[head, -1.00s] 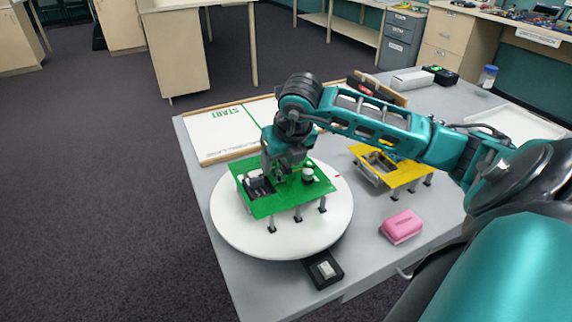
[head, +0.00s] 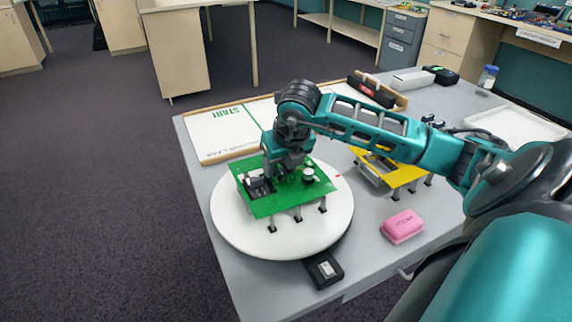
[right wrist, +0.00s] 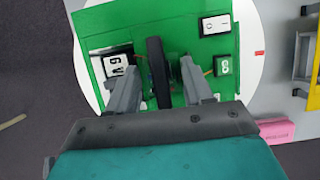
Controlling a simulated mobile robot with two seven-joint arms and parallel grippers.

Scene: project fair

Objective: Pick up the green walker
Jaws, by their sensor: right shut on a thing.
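The green walker (head: 287,205), a green board on several grey legs with dark feet, stands upright on a round white turntable (head: 243,235). My right gripper (head: 278,178) reaches down onto the top of the walker and is shut on it. In the right wrist view, the fingers (right wrist: 158,92) are on either side of a dark upright part at the middle of the green board (right wrist: 150,22). White-labelled parts sit on the board around the fingers. The fingertips are partly hidden in the head view. My left gripper does not show.
A yellow walker (head: 404,175) stands just right of the turntable, partly behind my arm. A pink block (head: 402,227) lies in front of it. A black box (head: 324,269) sits at the turntable's front edge. A white START board (head: 220,132) lies behind.

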